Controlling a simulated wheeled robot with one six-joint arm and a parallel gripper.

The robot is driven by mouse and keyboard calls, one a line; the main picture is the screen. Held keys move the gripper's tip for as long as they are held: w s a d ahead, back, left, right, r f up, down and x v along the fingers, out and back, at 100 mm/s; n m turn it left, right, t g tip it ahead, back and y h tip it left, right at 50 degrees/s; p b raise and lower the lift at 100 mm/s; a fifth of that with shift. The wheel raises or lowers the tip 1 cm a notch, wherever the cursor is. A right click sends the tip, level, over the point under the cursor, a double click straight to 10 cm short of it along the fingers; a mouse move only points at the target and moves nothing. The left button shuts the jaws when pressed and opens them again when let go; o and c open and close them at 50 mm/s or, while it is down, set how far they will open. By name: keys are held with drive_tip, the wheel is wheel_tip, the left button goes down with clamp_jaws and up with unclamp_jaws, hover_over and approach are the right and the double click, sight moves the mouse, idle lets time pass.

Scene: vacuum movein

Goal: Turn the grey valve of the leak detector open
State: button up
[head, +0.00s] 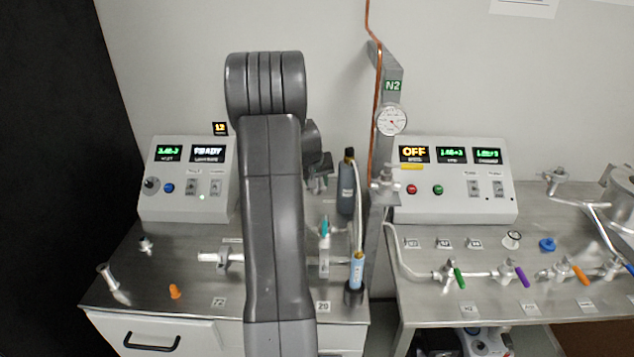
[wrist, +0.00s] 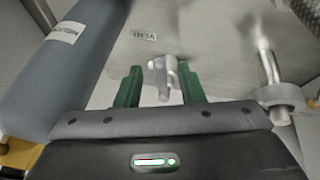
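In the wrist view a small grey valve (wrist: 162,78) with a short lever stands in front of a pale metal surface. My gripper (wrist: 161,78) has its two green fingers spread, one on each side of the valve, with a gap on both sides. It is open and holds nothing. In the head view the leak detector (head: 187,205) with its lit "READY" display stands at the left. My own arm covers its right side and the valve, and the gripper is mostly hidden behind the arm.
A grey helium bottle (wrist: 68,60) lies close on the left in the wrist view. A metal pipe with a flange (wrist: 268,65) stands close on the right. In the head view a second control box (head: 455,185) and several coloured-handle valves stand on the right bench (head: 500,333).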

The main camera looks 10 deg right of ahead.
drive_tip(key=b+v, duration=0.1)
drive_tip(key=v, duration=1.2)
drive_tip(key=shift+r+b, duration=0.35)
drive_tip(key=shift+b, duration=0.05)
drive_tip(key=shift+s+a, duration=0.1)
drive_tip(key=shift+s, duration=0.05)
